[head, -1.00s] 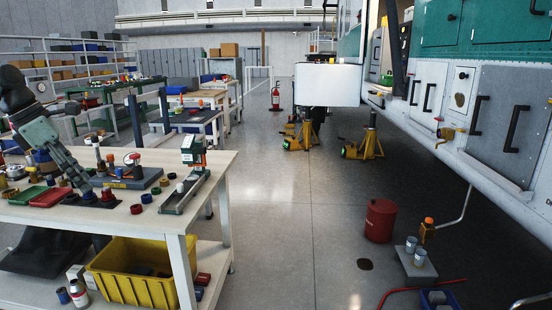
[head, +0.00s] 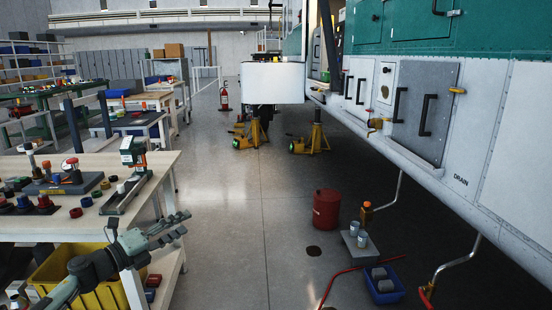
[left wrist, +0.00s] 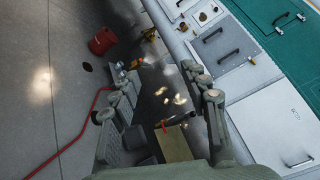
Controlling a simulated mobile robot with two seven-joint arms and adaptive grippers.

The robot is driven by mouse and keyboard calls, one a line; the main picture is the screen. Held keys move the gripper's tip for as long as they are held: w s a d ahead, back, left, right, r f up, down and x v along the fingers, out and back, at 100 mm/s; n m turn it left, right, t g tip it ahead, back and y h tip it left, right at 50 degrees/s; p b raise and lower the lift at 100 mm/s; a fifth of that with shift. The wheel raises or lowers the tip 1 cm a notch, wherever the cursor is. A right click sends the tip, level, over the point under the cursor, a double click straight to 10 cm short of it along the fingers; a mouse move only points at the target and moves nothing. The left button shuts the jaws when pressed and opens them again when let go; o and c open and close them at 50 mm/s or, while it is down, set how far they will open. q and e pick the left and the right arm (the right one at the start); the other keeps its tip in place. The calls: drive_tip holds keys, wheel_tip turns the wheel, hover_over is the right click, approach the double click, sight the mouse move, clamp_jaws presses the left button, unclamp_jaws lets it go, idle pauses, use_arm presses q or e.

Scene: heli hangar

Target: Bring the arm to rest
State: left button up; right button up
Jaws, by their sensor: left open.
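My left arm comes in from the lower left of the head view, and its grey-green left gripper (head: 187,222) is in front of the workbench's near right corner, pointing right. In the left wrist view the two fingers of the left gripper (left wrist: 163,78) stand wide apart. Nothing is held between them; floor and loose things show beyond. My right gripper is in neither view.
The workbench (head: 165,165) with several small parts is at left, a yellow bin (head: 62,262) below. A red can (head: 326,208), grey block (head: 354,250) and blue crate (head: 385,297) stand on the floor at right, beside the helicopter (head: 510,150). The middle floor is clear.

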use_arm(q)
drive_tip(key=s+a+f+n+g+y, duration=0.1)
drive_tip(key=s+a+f+n+y, duration=0.1)
drive_tip(key=s+f+n+y, duration=0.45)
drive_tip(key=s+a+f+n+g+y, duration=0.1)
drive_tip(key=s+f+n, duration=0.45)
drive_tip(key=f, duration=0.75)
drive_tip(key=s+a+f+n+g+y, duration=0.1)
drive_tip(key=s+a+f+n+y, duration=0.2)
drive_tip(key=f+n, duration=0.55)
drive_tip(key=s+d+f+n+g, duration=0.1)
drive_tip(key=s+f+n+g, duration=0.1)
drive_tip(key=s+f, duration=0.4)
drive_tip(key=s+d+f+n+g, duration=0.2)
drive_tip(key=s+f, duration=0.4)
drive_tip(key=s, duration=0.8)
drive_tip(key=s+d+f+n+g, duration=0.2)
drive_tip(key=s+f+g, duration=0.3)
drive_tip(key=s, duration=0.5)
drive_tip(key=shift+d+f+n+g+y, duration=0.3)
drive_tip(key=shift+f+n+y, duration=0.15)
drive_tip(key=shift+n, duration=0.2)
